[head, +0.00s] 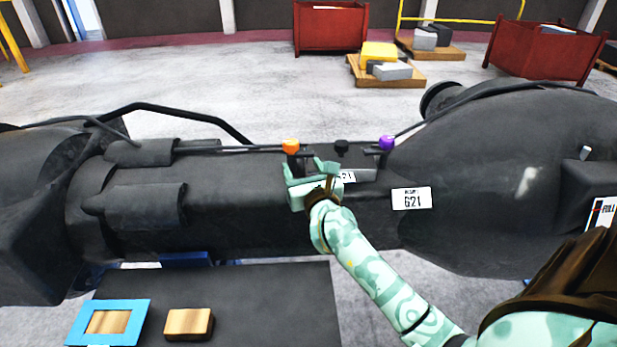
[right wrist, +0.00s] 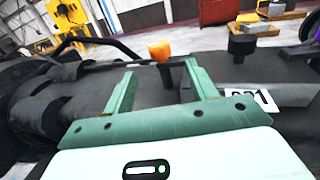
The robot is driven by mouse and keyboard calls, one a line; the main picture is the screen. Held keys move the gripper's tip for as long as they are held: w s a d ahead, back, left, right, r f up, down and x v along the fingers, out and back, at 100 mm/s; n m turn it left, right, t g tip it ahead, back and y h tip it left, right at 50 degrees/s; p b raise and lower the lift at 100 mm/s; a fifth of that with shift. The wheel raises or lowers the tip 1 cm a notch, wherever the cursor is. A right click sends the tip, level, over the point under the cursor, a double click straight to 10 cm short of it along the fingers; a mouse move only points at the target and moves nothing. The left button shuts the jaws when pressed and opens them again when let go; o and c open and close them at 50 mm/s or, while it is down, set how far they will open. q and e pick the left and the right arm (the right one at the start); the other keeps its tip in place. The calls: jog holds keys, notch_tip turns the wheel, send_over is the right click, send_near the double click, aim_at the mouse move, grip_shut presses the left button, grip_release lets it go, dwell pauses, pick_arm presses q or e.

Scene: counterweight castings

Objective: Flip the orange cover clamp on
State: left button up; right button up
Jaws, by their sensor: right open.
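The orange cover clamp (head: 291,147) is an orange knob on a short dark stem, standing upright on top of the long dark casting (head: 250,205). My right gripper (head: 310,168) is open just in front of the clamp. In the right wrist view the orange knob (right wrist: 162,51) shows beyond and between the two open fingers (right wrist: 158,80), with its dark stem below it. Whether the fingers touch the stem cannot be told. My left gripper is not in view.
A purple knob (head: 387,142) and a black knob (head: 342,146) stand to the right of the orange one. A dark pipe (head: 190,113) arches at the left. A dark table (head: 260,300) in front holds a blue frame (head: 75,322) and a wooden block (head: 188,323).

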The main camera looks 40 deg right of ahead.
jog(key=v, duration=0.4)
dwell(0.5)
